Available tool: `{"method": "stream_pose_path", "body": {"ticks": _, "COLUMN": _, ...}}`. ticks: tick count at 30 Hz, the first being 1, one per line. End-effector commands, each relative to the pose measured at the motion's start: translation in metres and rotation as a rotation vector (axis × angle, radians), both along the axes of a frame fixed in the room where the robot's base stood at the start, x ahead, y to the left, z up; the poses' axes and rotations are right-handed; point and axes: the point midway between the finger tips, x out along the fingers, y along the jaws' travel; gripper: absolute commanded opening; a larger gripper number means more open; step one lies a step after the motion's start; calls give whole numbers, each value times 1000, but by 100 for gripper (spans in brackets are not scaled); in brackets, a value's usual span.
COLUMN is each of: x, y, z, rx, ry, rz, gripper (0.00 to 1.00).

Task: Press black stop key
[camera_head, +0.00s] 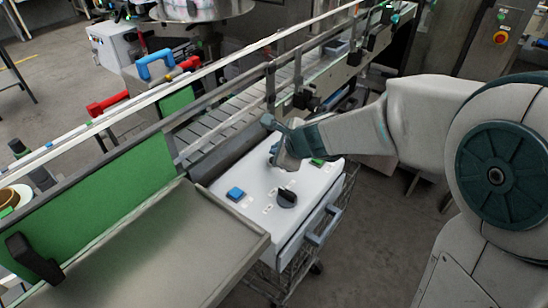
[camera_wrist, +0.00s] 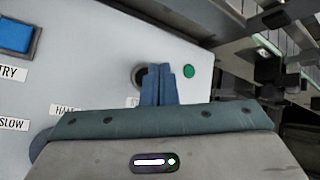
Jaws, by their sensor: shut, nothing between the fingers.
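The white control panel (camera_head: 262,212) carries the keys; it also fills the left of the wrist view (camera_wrist: 85,75). A dark round key (camera_wrist: 139,76) sits just left of my fingertips, partly hidden by them; its label is mostly covered. My gripper (camera_wrist: 159,72) is shut and empty, with its blue fingers over the panel beside this key. I cannot tell whether the fingertips touch it. In the head view my gripper (camera_head: 275,152) is over the panel's far part and hides the dark key there.
A green round button (camera_wrist: 188,71) lies right of the fingers. A blue square key (camera_head: 236,194) and a black knob (camera_head: 287,198) stand on the nearer panel. The conveyor rail (camera_head: 270,85) runs behind; a metal tray (camera_head: 150,250) lies to the left.

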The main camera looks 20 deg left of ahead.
Motion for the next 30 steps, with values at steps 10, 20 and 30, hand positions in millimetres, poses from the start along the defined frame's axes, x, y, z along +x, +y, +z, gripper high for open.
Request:
{"method": "stream_pose_path", "body": {"ticks": 10, "x": 0, "y": 0, "z": 31, "rx": 0, "ry": 0, "rz": 0, "gripper": 0}}
{"method": "stream_pose_path", "body": {"ticks": 20, "x": 0, "y": 0, "z": 51, "rx": 0, "ry": 0, "rz": 0, "gripper": 0}}
{"method": "stream_pose_path", "body": {"ticks": 30, "x": 0, "y": 0, "z": 50, "rx": 0, "ry": 0, "rz": 0, "gripper": 0}}
